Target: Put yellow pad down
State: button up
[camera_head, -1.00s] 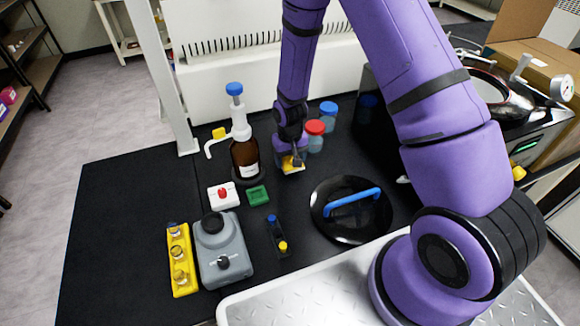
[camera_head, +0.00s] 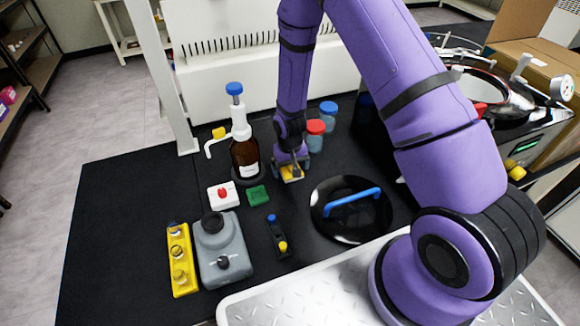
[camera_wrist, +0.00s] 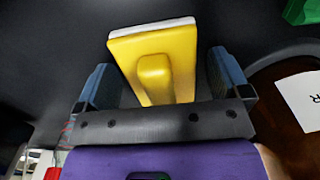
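The yellow pad (camera_head: 292,174) is on or just above the black table top, to the right of the brown bottle. The wrist view shows the pad (camera_wrist: 180,65) as a yellow block with a raised grip and a white layer at its far edge. My gripper (camera_head: 291,160) is right over the pad. In the wrist view its two blue-grey fingers stand wide apart on either side of the pad, with gaps showing, so it looks open. The pad's contact with the table is hard to see.
A brown dispenser bottle (camera_head: 244,158) and a green pad (camera_head: 257,195) are to the left. Red-capped (camera_head: 315,137) and blue-capped (camera_head: 328,115) jars stand behind right. A black lid with a blue handle (camera_head: 351,201) lies front right. Bare table (camera_head: 120,215) is at far left.

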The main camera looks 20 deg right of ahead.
jog(key=shift+r, duration=0.15)
notch_tip(320, 180, up, 12)
dwell(0.6)
jog(key=s+d+r+t, duration=0.15)
jog(key=s+r, duration=0.25)
jog(key=r, duration=0.8)
jog(key=s+d+r+t, duration=0.1)
jog(key=s+d+r, duration=0.15)
jog(key=r, duration=0.95)
jog(key=s+d+r+t, duration=0.1)
jog(key=s+r, duration=0.5)
jog(key=s, duration=0.4)
jog(key=s+d+r+t, duration=0.1)
jog(key=s+d+r, duration=0.1)
jog(key=s+r, duration=0.5)
jog(key=s, duration=0.4)
jog(key=shift+t, duration=0.35)
